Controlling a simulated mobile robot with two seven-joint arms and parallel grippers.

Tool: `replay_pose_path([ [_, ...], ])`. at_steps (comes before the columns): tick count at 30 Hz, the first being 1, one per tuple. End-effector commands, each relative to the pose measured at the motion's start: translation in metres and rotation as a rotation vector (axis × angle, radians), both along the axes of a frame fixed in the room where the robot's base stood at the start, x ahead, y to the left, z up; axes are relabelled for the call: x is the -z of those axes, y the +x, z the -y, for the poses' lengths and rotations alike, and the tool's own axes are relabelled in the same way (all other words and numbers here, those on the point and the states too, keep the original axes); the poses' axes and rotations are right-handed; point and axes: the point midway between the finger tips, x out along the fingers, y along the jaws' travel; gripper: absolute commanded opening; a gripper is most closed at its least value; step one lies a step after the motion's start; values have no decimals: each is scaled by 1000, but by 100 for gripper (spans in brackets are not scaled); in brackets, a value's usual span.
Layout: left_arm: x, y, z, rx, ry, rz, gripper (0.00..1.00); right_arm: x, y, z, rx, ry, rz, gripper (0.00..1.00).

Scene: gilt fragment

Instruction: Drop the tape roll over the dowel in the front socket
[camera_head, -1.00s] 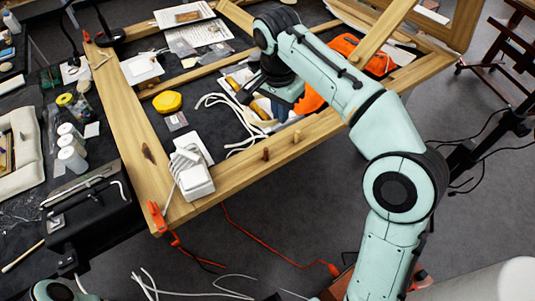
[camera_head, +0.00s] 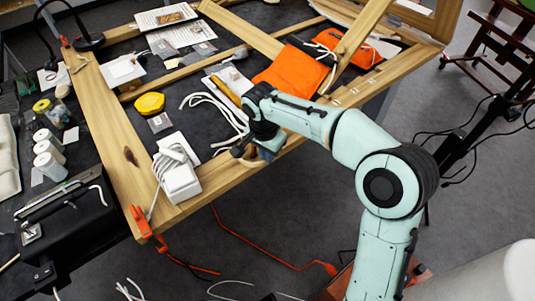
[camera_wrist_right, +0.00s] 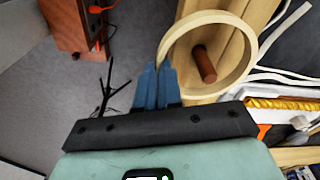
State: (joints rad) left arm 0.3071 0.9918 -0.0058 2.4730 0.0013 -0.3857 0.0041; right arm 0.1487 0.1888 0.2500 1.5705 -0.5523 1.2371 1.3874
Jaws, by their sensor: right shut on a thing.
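My right gripper (camera_wrist_right: 158,68) is shut on the rim of the tape roll (camera_wrist_right: 208,17), a cream ring, in the right wrist view. A brown dowel (camera_wrist_right: 205,65) stands on the wooden beam and shows through the ring's opening. I cannot tell whether the roll is around the dowel or still above its tip. In the head view my right gripper (camera_head: 264,154) is over the frame's front beam (camera_head: 220,181); the arm hides much of the roll and dowel there. My left gripper is not in view.
A white adapter with a coiled cable (camera_head: 181,183) sits on the front beam to the left. A red clamp (camera_head: 140,222) grips the front corner. White cords (camera_head: 213,108) and an orange bag (camera_head: 290,72) lie behind the gripper. The floor in front is mostly clear.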

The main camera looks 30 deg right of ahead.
Motion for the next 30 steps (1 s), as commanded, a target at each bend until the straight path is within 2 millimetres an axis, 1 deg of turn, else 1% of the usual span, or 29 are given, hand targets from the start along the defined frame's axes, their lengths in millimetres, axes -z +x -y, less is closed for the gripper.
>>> replay_pose_path([
  [8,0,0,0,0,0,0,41,1,0,0,0,0,2,0],
  [19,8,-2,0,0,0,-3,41,13,0,0,0,-1,1,0],
  [23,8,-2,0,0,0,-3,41,13,0,0,0,0,2,0],
  [24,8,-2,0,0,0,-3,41,13,0,0,0,-1,1,15],
  [25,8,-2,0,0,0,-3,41,13,0,0,0,-1,1,25],
  [26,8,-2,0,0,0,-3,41,13,0,0,0,-1,1,31],
  [30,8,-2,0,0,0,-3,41,13,0,0,0,-1,1,31],
])
